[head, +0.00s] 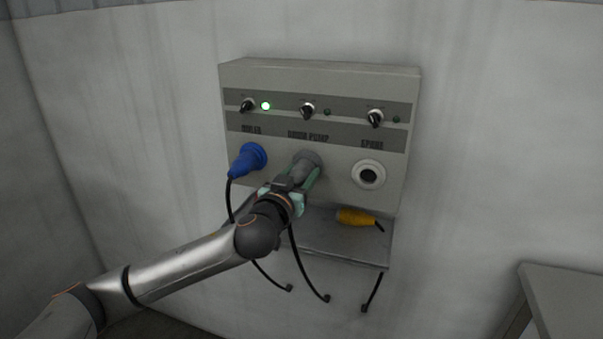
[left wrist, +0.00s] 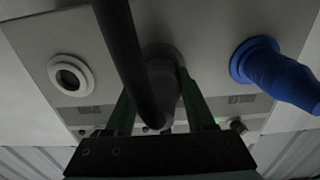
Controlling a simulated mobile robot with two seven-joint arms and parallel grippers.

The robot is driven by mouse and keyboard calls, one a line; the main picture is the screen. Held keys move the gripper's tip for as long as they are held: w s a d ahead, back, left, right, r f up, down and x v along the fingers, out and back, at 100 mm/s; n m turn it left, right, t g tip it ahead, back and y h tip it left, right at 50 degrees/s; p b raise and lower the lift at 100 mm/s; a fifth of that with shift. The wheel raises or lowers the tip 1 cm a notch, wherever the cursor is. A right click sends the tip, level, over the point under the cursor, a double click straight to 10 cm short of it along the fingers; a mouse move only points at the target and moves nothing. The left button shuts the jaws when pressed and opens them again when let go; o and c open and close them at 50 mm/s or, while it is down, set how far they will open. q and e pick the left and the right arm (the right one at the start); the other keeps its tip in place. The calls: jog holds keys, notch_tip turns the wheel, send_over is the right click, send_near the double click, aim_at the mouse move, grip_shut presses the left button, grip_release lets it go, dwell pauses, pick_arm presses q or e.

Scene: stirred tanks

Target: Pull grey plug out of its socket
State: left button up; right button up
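The grey plug (head: 305,170) sits in the middle socket of the wall panel, under the middle knob. My left gripper (head: 295,186) reaches it from below left, with its green fingers on either side of the plug body. In the left wrist view the fingers of my left gripper (left wrist: 160,95) close in on the grey plug (left wrist: 162,75), and the right finger touches it. A dark cable crosses in front and hides part of the plug and the left finger. The plug's front end is against the panel. My right gripper is in neither view.
A blue plug (head: 248,160) sits in the left socket, close beside my gripper. The right socket (head: 368,174) is empty. A yellow plug (head: 356,217) lies on the shelf (head: 335,245) below the panel (head: 320,78). Cables hang below. A grey table (head: 570,295) stands at lower right.

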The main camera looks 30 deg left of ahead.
pick_arm(q)
grip_shut()
dwell(0.3)
jog(key=shift+s+f, duration=0.1)
jog(key=shift+s, duration=0.05)
jog(key=shift+b+v, duration=0.45)
jog(key=shift+v, duration=2.45)
